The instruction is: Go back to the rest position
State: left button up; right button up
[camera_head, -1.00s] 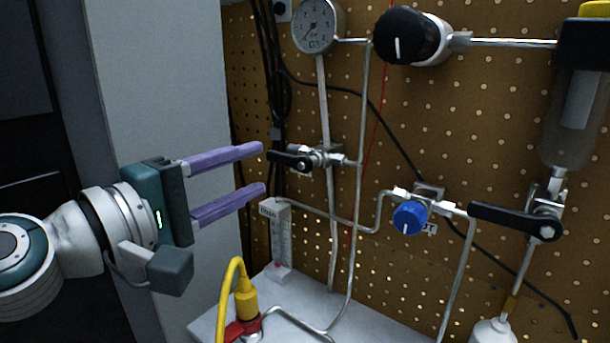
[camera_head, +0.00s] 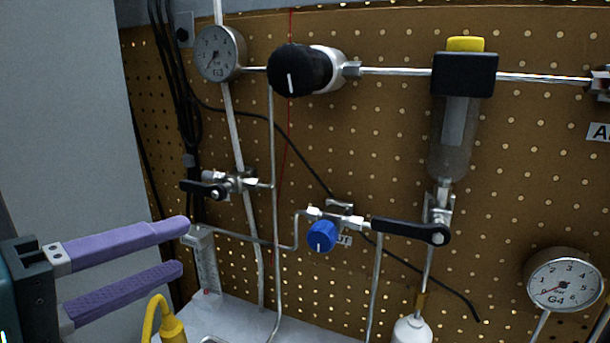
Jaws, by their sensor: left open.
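My left gripper (camera_head: 185,248) is at the lower left, with two purple fingers pointing right. The fingers are apart and nothing is between them. The upper fingertip overlaps the top of a small flowmeter (camera_head: 205,265) in the picture; I cannot tell whether they touch. A small black-handled valve (camera_head: 205,190) is just above the fingertips. My right gripper is not in view.
A pegboard (camera_head: 380,140) carries gauge G3 (camera_head: 220,53), a black knob (camera_head: 300,70), a blue knob (camera_head: 321,236), a black lever valve (camera_head: 410,231), a filter (camera_head: 455,130) and gauge G4 (camera_head: 564,280). A yellow connector (camera_head: 170,328) stands below the gripper.

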pick_arm(q)
jog(key=s+d+m+g+y+p, duration=0.25)
jog(key=s+m+g+p, duration=0.4)
jog(key=s+m, duration=0.35)
jog(key=s+a+r+m+g+y+p, duration=0.15)
jog(key=s+a+g+y+p, duration=0.35)
jog(key=s, duration=0.5)
notch_tip(320, 180, up, 37)
jog(key=t+p, duration=0.1)
jog(key=p, duration=3.6)
jog(key=shift+w+a, duration=0.2)
jog(key=shift+a, duration=0.25)
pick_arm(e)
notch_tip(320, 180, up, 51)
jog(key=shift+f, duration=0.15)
